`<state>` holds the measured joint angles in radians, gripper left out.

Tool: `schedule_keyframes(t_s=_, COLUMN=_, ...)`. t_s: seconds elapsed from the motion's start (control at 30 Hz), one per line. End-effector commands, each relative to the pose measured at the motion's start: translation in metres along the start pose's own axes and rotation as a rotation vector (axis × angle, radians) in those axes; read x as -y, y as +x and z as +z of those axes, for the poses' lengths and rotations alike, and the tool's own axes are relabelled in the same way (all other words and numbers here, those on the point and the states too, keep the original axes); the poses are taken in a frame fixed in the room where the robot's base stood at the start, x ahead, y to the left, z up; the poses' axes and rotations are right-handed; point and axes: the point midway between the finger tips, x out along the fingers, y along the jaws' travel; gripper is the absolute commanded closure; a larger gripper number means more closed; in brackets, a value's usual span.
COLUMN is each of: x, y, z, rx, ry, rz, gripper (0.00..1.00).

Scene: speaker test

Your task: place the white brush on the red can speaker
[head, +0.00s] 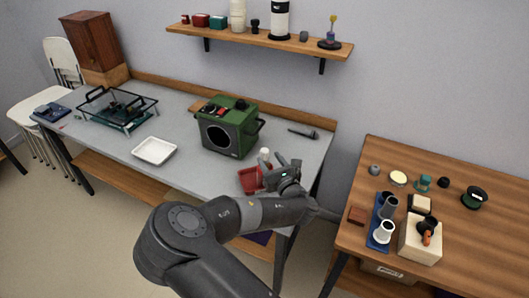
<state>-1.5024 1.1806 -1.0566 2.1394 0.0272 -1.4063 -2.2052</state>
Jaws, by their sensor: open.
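My gripper (283,177) is at the front right of the grey workbench, low over its front edge, with its jaws open. A red object (250,181) is just left of it, partly hidden by the gripper; I cannot tell whether it is the red can speaker. A small white upright object (264,154) stands just behind the gripper; it may be the white brush, but it is too small to tell. I cannot tell whether the gripper touches either one.
On the grey workbench (205,172) are a green machine (230,125), a white tray (154,151), a dark microphone-like object (303,133) and a framed rig (118,108). A wall shelf (260,42) hangs behind. A wooden table (470,240) with several small items stands right.

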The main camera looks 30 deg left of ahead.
Motion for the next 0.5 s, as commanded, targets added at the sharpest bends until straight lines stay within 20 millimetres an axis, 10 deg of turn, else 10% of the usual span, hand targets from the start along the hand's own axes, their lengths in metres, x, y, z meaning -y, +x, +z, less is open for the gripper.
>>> schedule_keyframes(t_s=0.5, x=0.0, y=-0.051, z=0.0, rx=0.0, ry=0.0, rz=0.0, gripper=0.53)
